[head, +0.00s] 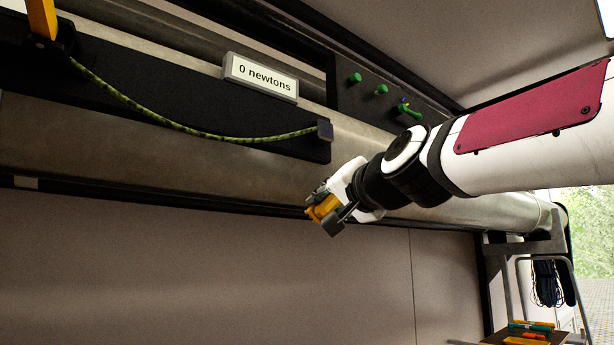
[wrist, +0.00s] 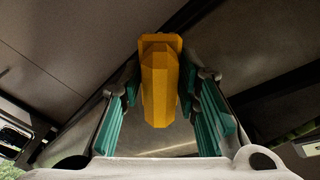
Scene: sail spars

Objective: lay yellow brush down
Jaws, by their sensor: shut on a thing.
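The yellow brush (head: 323,208) is in my gripper (head: 328,212), in front of the lower edge of the metal spar in the head view. In the wrist view the yellow brush (wrist: 160,82) stands between the two teal-padded fingers of my gripper (wrist: 160,105). The fingers are shut on it. Its bristles cannot be made out in either view.
A long metal spar (head: 230,165) runs across the view, with a black panel and a "0 newtons" display (head: 260,76) above. A green rope (head: 150,123) hangs along the panel. A small table (head: 555,338) with coloured tools stands at the lower right, near a cable-hung frame (head: 548,283).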

